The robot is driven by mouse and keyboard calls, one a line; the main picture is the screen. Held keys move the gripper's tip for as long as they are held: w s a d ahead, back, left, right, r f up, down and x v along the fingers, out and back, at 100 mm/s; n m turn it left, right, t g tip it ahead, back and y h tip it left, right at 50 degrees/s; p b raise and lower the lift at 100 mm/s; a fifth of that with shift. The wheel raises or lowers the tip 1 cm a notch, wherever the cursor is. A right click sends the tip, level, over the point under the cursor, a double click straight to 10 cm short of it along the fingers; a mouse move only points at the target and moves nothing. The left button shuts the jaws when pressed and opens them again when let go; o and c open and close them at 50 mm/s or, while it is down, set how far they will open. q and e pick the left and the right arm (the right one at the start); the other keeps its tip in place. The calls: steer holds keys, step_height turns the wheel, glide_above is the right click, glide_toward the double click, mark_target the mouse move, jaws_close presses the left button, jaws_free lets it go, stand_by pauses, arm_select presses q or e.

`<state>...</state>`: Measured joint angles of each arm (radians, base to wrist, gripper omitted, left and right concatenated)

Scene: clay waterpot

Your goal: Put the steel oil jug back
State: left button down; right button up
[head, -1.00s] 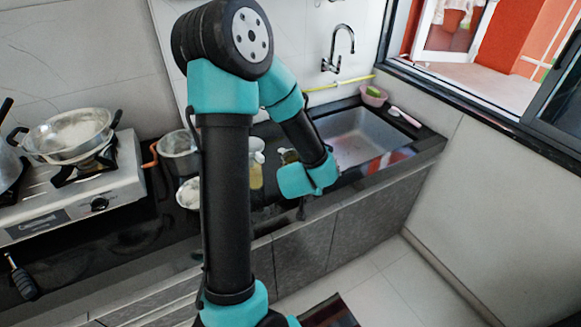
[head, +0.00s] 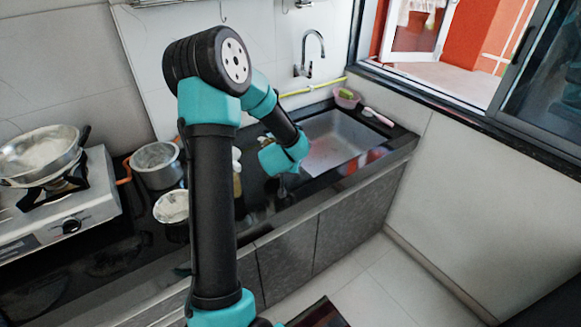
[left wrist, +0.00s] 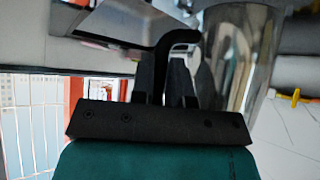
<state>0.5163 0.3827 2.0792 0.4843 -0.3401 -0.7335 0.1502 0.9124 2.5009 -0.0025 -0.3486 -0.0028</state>
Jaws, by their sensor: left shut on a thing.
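The steel oil jug (left wrist: 241,48) shows in the left wrist view as a shiny metal body with a black bent handle. My left gripper (left wrist: 174,76) is shut on this black handle, with the jug's body beside the fingers on the right of that picture. In the head view my left arm reaches over the counter near the sink's left side. The teal wrist hides the fingers and the jug there, so I cannot tell whether the jug touches the counter. My right gripper is in neither view.
A sink (head: 338,143) with a tap (head: 310,52) lies right of my wrist. A steel pot (head: 157,164), a bowl (head: 172,206) and a partly hidden bottle (head: 237,172) stand to the left, then the stove (head: 70,215) with a pan (head: 40,153). The front counter is mostly clear.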

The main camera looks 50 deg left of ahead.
arm_select(q)
steer(key=shift+w+a+f, duration=0.1)
steer(key=shift+w+a, duration=0.85)
steer(key=shift+a, duration=0.15)
steer(key=shift+a, duration=0.1)
steer(key=shift+w+a+f, duration=0.1)
steer(key=shift+w+f, duration=0.05)
steer(key=shift+f, duration=0.75)
steer(key=shift+w+a+f, duration=0.1)
steer(key=shift+f, duration=0.8)
steer(key=shift+f, duration=0.15)
steer(key=c, duration=1.1)
jaws_free()
steer(key=shift+s+d+r, duration=0.15)
steer(key=shift+s+r, duration=0.15)
steer(key=shift+r, duration=0.2)
steer(key=v, duration=1.1)
